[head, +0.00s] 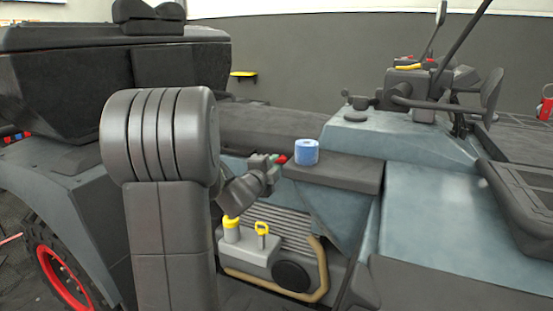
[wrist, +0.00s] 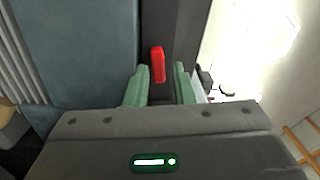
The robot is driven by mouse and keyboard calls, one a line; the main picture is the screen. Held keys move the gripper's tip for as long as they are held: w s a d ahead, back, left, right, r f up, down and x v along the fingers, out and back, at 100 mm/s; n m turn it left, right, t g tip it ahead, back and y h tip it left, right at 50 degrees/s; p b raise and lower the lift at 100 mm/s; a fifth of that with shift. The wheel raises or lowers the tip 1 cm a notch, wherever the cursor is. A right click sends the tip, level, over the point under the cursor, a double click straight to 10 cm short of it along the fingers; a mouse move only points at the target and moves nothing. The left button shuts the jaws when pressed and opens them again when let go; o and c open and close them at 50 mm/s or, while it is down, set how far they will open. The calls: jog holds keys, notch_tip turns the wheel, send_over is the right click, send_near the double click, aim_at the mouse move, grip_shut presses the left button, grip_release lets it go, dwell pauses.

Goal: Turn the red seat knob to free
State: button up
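The red seat knob (wrist: 158,66) shows in the wrist view as a narrow upright bar, slightly tilted, on a dark grey surface. In the head view it is a small red spot (head: 283,160) at the left end of the seat. My gripper (wrist: 160,84) is open, its two green fingers apart on either side of the knob's lower end, with a gap on both sides. In the head view my gripper (head: 274,158) is close to the left of the knob and hides part of it. I cannot tell how deep the knob lies between the fingers.
A blue roll (head: 306,152) stands on the dark seat (head: 335,172) just right of the knob. Below my gripper is a grey unit with yellow handles (head: 262,228) and a tan tube guard (head: 321,265). The blue-grey vehicle body (head: 430,215) extends to the right.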

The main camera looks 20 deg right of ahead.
jog(key=p+v, duration=0.1)
jog(key=v, duration=1)
jog(key=shift+r, duration=0.1)
jog(key=b+x, duration=0.1)
jog(key=x, duration=1.3)
jog(key=shift+s, duration=0.15)
jog(key=shift+a, duration=0.1)
